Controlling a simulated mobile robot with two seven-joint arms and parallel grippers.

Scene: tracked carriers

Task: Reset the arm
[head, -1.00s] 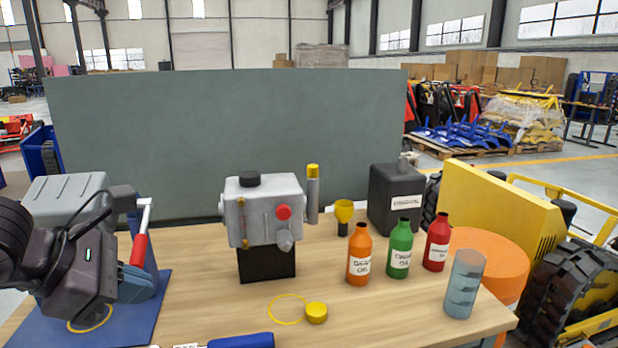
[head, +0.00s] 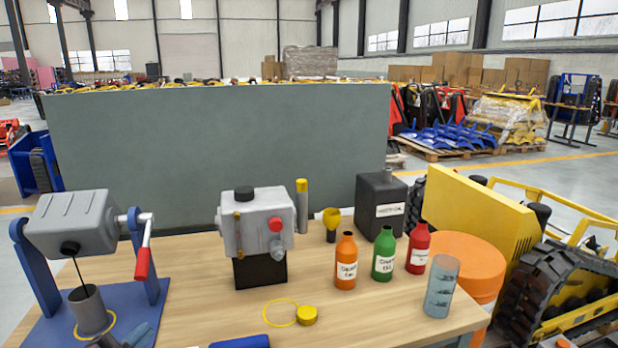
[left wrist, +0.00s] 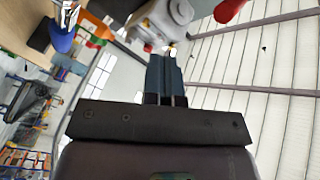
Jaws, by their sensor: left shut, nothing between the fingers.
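My left gripper (head: 138,337) is low at the left edge of the bench in the head view, mostly below the frame. Its blue-grey fingers are together and empty, as the left wrist view (left wrist: 166,72) also shows. Just behind it, a grey cup (head: 91,318) stands on a yellow ring on a blue base. Above the cup, a grey tank (head: 75,222) hangs between blue posts, with a red-handled crank (head: 142,262) on its right. A thin dark line runs from the tank down to the cup. My right gripper is not in view.
A grey machine with a red knob (head: 258,222) stands mid-bench. Right of it are a yellow funnel (head: 331,217), orange (head: 345,262), green (head: 384,254) and red (head: 418,249) bottles, a black can (head: 380,205) and a clear beaker (head: 440,290). A yellow cap (head: 307,315) lies in front.

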